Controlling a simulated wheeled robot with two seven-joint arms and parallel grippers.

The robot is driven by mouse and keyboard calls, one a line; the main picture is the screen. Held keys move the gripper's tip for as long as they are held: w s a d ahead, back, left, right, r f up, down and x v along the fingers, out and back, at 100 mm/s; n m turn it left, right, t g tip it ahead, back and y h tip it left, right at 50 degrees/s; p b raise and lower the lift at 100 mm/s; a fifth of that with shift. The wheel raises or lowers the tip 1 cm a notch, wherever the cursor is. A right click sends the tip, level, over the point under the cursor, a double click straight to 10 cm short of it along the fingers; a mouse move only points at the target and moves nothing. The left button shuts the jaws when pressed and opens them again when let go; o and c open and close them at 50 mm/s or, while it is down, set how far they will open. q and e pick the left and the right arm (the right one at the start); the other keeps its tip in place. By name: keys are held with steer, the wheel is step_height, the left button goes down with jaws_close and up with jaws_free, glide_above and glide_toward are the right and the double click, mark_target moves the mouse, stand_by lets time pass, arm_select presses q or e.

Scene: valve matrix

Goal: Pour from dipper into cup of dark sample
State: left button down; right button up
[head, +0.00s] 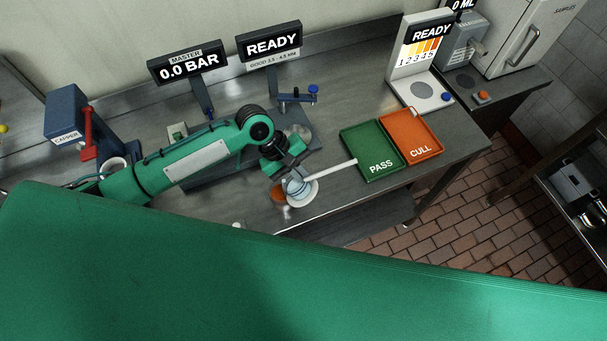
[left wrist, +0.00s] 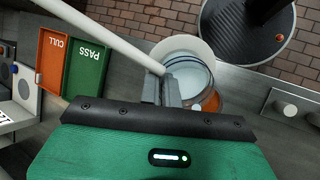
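My left gripper (head: 289,171) is above the front edge of the steel bench. In the left wrist view its fingers (left wrist: 161,92) are close together on the dipper near the bowl end of its long white handle (left wrist: 110,40). The dipper's bowl (left wrist: 188,77) looks pale blue-grey and round; in the head view the bowl (head: 297,187) is just below the fingers. A white round cup or dish (head: 303,198) is under and beside the bowl. An orange-brown round patch (head: 278,193) shows beside it; I cannot tell which vessel holds it. My right gripper is out of view.
A green PASS tray (head: 372,152) and an orange CULL tray (head: 411,137) lie to the right, near the handle's end. A capper (head: 72,125) stands at left. A READY display (head: 269,43) and a MASTER gauge (head: 187,64) stand behind.

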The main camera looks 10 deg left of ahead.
mark_target(317, 184)
arm_select(q)
steer(key=shift+a+r+h, duration=0.1)
steer(key=shift+a+h, duration=0.15)
steer(key=shift+h, duration=0.05)
stand_by(0.6)
steer(key=shift+w+b, duration=0.1)
steer(key=shift+b, duration=0.35)
steer(key=b, duration=0.8)
steer(key=shift+w+d+f, duration=0.1)
steer(key=shift+d+f, duration=0.1)
steer(key=shift+f, duration=0.1)
steer(key=shift+r+b, duration=0.1)
steer(key=shift+b, duration=0.55)
steer(key=shift+s+d+y+b, duration=0.35)
steer(key=shift+d+y, duration=0.15)
steer(key=shift+y, duration=0.1)
steer(key=d+y+b, duration=0.1)
steer(key=d+f+y+b, duration=0.1)
steer(key=shift+s+d+f+t, duration=0.1)
steer(key=shift+s+d+t, duration=0.05)
steer(key=shift+d+t, duration=0.2)
steer(key=shift+s+d+f+t+y+p, duration=0.1)
steer(key=shift+s+d+f+y+p, duration=0.1)
steer(key=shift+d+y+p, duration=0.7)
steer(key=shift+s+d+f+t+y+p, duration=0.1)
steer(key=shift+d+f+y+p, duration=0.25)
steer(key=shift+p, duration=1.1)
steer(key=shift+s+d+f+t+y+p, duration=0.1)
steer(key=shift+d+y+p, duration=0.6)
steer(key=shift+p, duration=0.45)
